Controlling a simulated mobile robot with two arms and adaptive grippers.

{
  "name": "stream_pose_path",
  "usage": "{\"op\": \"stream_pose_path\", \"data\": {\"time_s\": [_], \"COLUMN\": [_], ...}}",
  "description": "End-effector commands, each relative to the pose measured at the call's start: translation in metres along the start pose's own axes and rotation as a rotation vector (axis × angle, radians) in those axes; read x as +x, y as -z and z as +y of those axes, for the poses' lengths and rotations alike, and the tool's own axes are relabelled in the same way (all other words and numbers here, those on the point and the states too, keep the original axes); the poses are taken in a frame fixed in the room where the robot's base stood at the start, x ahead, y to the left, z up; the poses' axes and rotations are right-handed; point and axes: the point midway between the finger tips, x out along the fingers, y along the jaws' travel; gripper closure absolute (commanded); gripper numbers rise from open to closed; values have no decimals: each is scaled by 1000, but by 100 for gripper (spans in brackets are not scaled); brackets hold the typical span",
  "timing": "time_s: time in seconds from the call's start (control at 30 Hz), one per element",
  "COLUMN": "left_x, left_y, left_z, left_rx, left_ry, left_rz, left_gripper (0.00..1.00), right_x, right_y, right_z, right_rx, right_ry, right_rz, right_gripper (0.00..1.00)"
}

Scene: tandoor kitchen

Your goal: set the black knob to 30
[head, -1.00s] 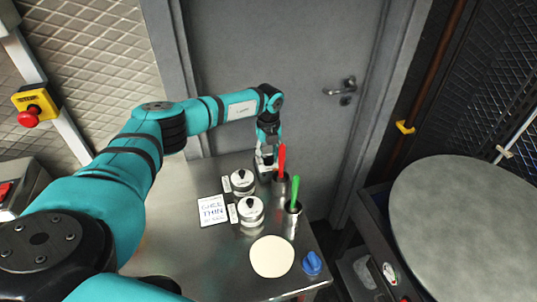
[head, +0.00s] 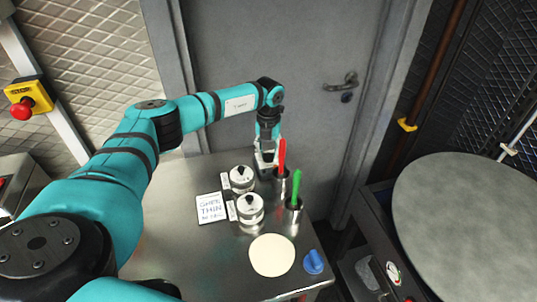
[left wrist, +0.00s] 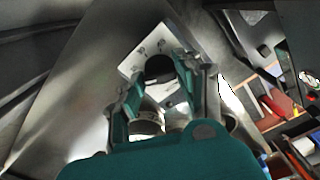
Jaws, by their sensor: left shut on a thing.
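My left gripper (head: 264,163) points down at the back of the steel table, beside the red-handled tool. In the left wrist view its teal fingers (left wrist: 158,88) are closed around a dark round thing, which looks like the black knob (left wrist: 160,68). In the head view the gripper hides the knob. No scale or number can be read. My right gripper is not in view.
Two lidded canisters (head: 250,209) stand in front of the gripper, next to a handwritten card (head: 211,207). A red-handled tool (head: 282,155) and a green-handled tool (head: 296,186) stand upright in cups. A flat pale disc (head: 271,255) and a blue knob (head: 313,262) are nearer the front.

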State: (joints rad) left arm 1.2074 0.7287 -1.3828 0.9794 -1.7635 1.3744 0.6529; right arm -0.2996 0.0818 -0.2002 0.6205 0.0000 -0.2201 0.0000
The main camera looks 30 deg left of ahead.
Motion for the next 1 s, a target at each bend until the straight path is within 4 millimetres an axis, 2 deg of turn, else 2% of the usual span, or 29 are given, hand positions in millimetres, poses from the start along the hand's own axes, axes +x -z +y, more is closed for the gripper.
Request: {"op": "stream_pose_path", "data": {"time_s": [0.03, 0.5, 1.0], "left_x": [2, 2, 0], "left_y": [-1, -1, -1], "left_z": [0, 0, 0], "left_rx": [42, 488, 921], "left_ry": [2, 2, 1], "left_rz": [-3, -4, -5], "left_gripper": [97, 97, 97], "right_x": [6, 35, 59], "right_y": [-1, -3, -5], "right_z": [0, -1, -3], "right_rx": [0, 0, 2], "right_ry": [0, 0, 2], "right_rz": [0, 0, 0], "right_gripper": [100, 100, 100]}}
